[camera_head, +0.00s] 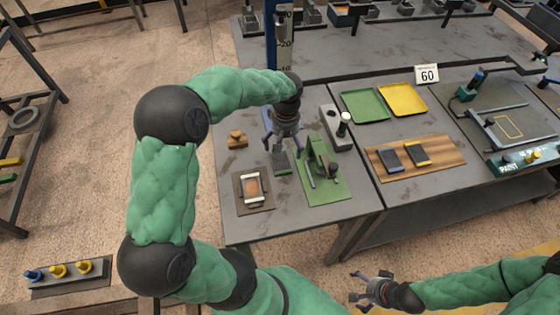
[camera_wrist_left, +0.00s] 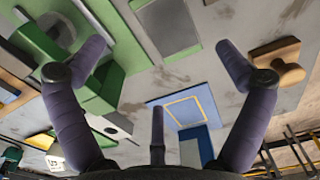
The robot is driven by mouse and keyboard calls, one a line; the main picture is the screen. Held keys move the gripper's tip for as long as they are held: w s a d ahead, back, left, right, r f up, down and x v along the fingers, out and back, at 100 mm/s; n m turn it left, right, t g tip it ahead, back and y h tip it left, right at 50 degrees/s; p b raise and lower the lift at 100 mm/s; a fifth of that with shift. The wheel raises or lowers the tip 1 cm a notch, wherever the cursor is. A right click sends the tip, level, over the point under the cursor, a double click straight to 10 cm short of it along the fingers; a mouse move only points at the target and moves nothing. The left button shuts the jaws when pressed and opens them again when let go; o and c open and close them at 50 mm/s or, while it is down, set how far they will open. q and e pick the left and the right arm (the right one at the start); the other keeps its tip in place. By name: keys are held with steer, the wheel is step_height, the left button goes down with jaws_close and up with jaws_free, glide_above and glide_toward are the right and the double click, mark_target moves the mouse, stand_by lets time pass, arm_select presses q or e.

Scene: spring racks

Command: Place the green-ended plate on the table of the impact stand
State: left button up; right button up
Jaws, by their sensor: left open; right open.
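A dark grey plate with green at its end (camera_head: 281,162) lies flat on the workbench; it also shows at the top of the left wrist view (camera_wrist_left: 165,27). My left gripper (camera_head: 284,146) is open and empty, pointing down just beyond the plate and apart from it. In the left wrist view its fingers (camera_wrist_left: 160,75) are spread wide. The impact stand's blue column with a scale (camera_head: 285,35) rises behind. A blue table with a yellow outlined square (camera_wrist_left: 188,108) shows below the fingers, bare; my arm hides it in the head view. My right gripper (camera_head: 368,290) is open and empty, off the bench front.
A green fixture (camera_head: 325,180) stands close right of the plate. A wooden stamp-like piece (camera_head: 237,139) and a framed pad (camera_head: 253,189) lie left. Blue-ended and yellow-ended dark plates sit on a wooden board (camera_head: 447,157). Green (camera_head: 365,105) and yellow trays (camera_head: 402,99) lie behind.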

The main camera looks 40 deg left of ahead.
mark_target(284, 160)
arm_select(q)
step_height(284, 160, down, 2)
steer(key=shift+a+f, duration=0.1)
steer(key=f+b, duration=0.1)
steer(key=f, duration=0.1)
steer(key=f+b, duration=0.1)
steer(key=f, duration=0.1)
steer(key=shift+s+f, duration=0.2)
steer(key=shift+f, duration=0.4)
steer(key=shift+r, duration=0.1)
steer(key=c, duration=1.6)
